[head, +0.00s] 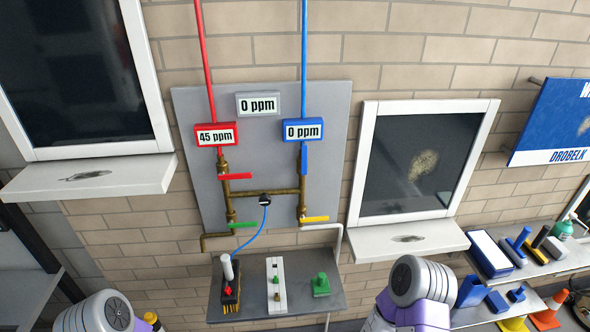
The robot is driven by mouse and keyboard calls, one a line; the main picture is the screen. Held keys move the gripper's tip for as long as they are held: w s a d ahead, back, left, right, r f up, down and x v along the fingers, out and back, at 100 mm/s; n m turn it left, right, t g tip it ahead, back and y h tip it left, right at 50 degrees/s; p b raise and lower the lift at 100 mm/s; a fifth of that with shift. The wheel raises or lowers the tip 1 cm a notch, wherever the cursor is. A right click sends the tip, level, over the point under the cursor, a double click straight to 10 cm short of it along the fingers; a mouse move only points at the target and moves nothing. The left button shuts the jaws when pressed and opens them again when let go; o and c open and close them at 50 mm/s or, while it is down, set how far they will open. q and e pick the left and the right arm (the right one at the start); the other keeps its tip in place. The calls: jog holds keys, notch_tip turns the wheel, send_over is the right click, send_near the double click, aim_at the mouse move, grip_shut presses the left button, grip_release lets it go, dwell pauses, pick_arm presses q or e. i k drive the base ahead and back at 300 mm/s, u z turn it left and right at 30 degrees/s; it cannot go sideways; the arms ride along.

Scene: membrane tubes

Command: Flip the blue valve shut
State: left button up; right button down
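The blue valve handle (304,158) is on the right side of the grey wall panel (330,110), just below the blue display reading 0 ppm (302,130). The handle points up and down, in line with the pipe under it. The blue pipe (304,50) runs down to this display from above. Parts of my two arms show at the bottom edge, well below the panel. Neither of my grippers is in the picture, so I cannot see their fingers.
A red handle (236,176) lies sideways under the red 45 ppm display (215,134). Green (243,224) and yellow (315,219) handles sit lower, both roughly sideways. A small grey shelf (325,302) below the panel holds several fittings. Window sills (90,180) jut out on both sides.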

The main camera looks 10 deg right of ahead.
aim_at(304, 171)
jog(key=k, duration=0.3)
jog(key=z, duration=0.65)
jog(key=i, duration=0.75)
jog(key=u, duration=1.65)
